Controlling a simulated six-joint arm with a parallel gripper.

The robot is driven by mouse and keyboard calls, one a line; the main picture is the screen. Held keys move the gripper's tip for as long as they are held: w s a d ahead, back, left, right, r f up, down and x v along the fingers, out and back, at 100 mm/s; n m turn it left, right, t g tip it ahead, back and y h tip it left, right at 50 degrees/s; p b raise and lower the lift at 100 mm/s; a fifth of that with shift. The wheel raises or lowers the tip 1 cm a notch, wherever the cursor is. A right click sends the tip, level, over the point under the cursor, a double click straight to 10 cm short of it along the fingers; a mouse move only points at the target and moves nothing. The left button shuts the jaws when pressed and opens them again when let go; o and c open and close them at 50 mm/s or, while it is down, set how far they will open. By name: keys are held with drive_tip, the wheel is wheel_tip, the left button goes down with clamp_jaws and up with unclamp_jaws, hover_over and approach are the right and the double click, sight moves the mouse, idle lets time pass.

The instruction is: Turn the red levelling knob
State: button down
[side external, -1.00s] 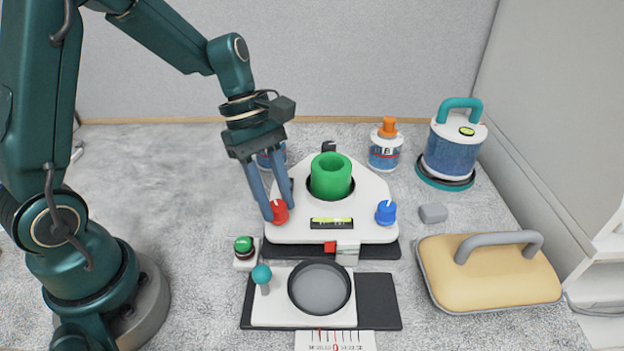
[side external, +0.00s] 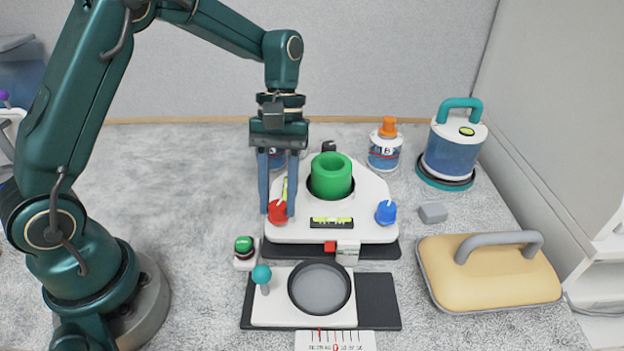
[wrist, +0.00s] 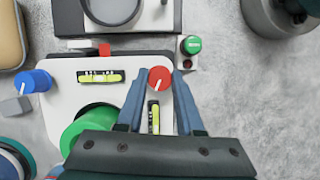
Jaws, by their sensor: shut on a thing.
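The red levelling knob (side external: 278,211) sits at the left front of the white three-cornered plate (side external: 290,232). My gripper (side external: 278,212) comes down from above with its blue fingers on either side of the knob, shut on it. In the wrist view the red knob (wrist: 160,79) shows between the fingertips, its white pointer line slanting down and slightly left. A spirit level (side external: 331,222) with a yellow-green vial lies along the plate's front. A second level (wrist: 154,117) stands crosswise near the knob, partly behind a finger in the side view.
A green cylinder (side external: 331,176) stands in the plate's round opening. A blue knob (side external: 386,212) is at the right front. A green button (side external: 244,245), a teal-topped lever (side external: 262,276) and a round grey dish (side external: 319,288) lie in front.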

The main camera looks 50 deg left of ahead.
sight(278, 205)
drive_tip(key=shift+m+g+y, duration=0.3)
drive_tip(key=shift+m+y, duration=0.2)
drive_tip(key=shift+m, duration=0.9)
drive_tip(key=c, duration=0.5)
unclamp_jaws()
drive_tip(key=shift+c, duration=0.2)
drive_tip(key=shift+r, duration=0.1)
drive_tip(key=shift+v, duration=2)
drive_tip(key=shift+w+r, duration=0.15)
drive_tip(key=shift+r, duration=0.3)
